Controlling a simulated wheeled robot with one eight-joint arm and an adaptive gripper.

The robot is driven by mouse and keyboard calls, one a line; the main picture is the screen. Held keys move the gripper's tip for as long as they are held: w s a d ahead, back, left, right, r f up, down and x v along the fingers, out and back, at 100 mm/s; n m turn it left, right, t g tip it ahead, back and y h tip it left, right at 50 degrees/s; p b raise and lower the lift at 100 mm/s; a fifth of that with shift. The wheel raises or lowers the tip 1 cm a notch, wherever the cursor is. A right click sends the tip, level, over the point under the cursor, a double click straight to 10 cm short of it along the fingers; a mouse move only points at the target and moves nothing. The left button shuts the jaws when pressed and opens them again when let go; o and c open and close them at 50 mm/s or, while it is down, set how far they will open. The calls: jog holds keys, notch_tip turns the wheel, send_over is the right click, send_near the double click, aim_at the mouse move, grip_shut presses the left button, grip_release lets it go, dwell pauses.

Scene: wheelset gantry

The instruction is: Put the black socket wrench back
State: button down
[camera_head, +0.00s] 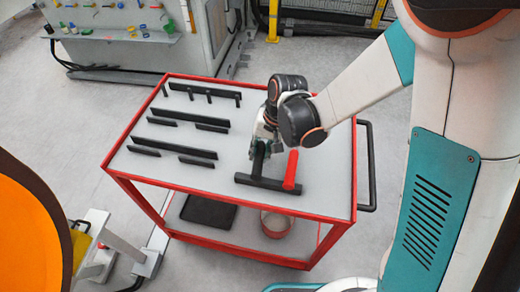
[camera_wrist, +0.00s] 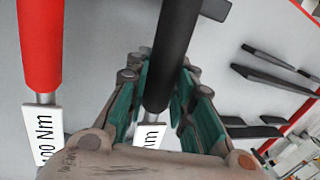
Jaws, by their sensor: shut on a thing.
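The black socket wrench (camera_wrist: 176,45) is between the green-padded fingers of my gripper (camera_wrist: 160,90), which is shut on its dark handle. In the head view my gripper (camera_head: 262,148) is over the front right of the cart top, and the lower part of the wrench (camera_head: 257,166) shows beneath it. The wrench's lower end meets a long black rack bar (camera_head: 270,184) in the picture; I cannot tell whether it is seated there. A red-handled wrench (camera_head: 291,170) stands at the same bar, right of the black one. It also shows in the wrist view (camera_wrist: 40,45).
The grey-topped cart (camera_head: 225,165) has a red rim and a black push handle (camera_head: 370,165) at right. Several black bars stand in rows at its left and back. Below are a black tray (camera_head: 207,211) and a round container (camera_head: 275,223).

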jog(key=shift+f+b, duration=0.45)
jog(key=shift+f, duration=0.05)
jog(key=c, duration=1.3)
grip_release()
jog(key=v, duration=1.2)
jog(key=s+d+r+t+h, duration=0.1)
jog(key=s+d+r+t, duration=0.2)
jog(key=d, duration=0.6)
jog(key=s+d+r+t+h, duration=0.2)
jog(key=s+d+r+t, duration=0.2)
jog(key=s+d+r, duration=0.3)
jog(key=s+d, duration=0.2)
jog(key=d, duration=0.1)
jog(key=shift+s+n, duration=0.25)
jog(key=shift+n, duration=0.15)
